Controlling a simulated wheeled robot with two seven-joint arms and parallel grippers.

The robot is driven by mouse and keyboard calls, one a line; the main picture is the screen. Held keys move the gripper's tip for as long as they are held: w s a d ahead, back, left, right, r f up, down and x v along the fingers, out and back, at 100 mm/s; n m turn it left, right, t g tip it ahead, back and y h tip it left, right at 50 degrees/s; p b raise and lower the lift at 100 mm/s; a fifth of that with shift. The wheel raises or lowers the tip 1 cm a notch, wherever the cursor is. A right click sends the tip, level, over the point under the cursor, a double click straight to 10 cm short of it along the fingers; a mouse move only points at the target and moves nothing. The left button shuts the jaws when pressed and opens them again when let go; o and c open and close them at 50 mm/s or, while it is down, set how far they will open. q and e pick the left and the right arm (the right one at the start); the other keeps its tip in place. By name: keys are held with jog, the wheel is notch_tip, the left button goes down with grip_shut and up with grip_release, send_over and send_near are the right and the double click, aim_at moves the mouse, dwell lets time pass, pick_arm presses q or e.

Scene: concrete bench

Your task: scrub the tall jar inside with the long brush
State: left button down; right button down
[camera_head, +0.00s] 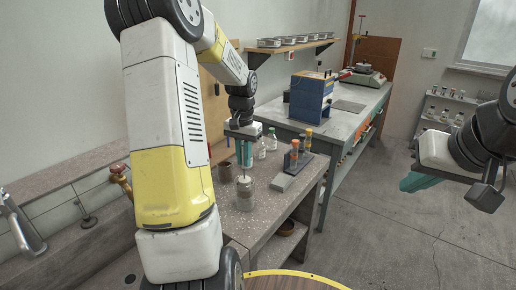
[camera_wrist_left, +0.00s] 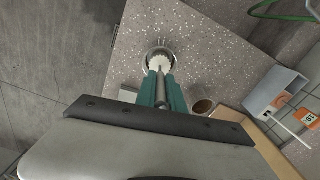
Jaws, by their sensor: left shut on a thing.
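My left gripper (camera_head: 244,152) is above the bench, pointing down, with its teal fingers shut on the long brush. The brush's pale bristle head (camera_head: 244,180) is at the mouth of the clear tall jar (camera_head: 246,198), which stands upright on the bench. In the left wrist view, the white bristles (camera_wrist_left: 159,61) show within the round rim of the jar (camera_wrist_left: 149,53). How deep they sit is hard to tell. The fingers (camera_wrist_left: 160,92) cover part of the handle. My right gripper (camera_head: 420,181) is at the right edge, away from the bench; its finger gap is unclear.
A grey block with orange-topped vials (camera_head: 293,158) stands right of the jar. Bottles (camera_head: 271,139) stand behind it, and a brown cup (camera_head: 225,171) stands behind left. A sink (camera_head: 90,250) is at the left. Bare speckled bench top lies in front of the jar.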

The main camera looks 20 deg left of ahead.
aim_at(244, 168)
pick_arm(q)
jog(key=shift+f, duration=2.05)
jog(key=shift+r, duration=6.75)
jog(key=shift+s, duration=0.15)
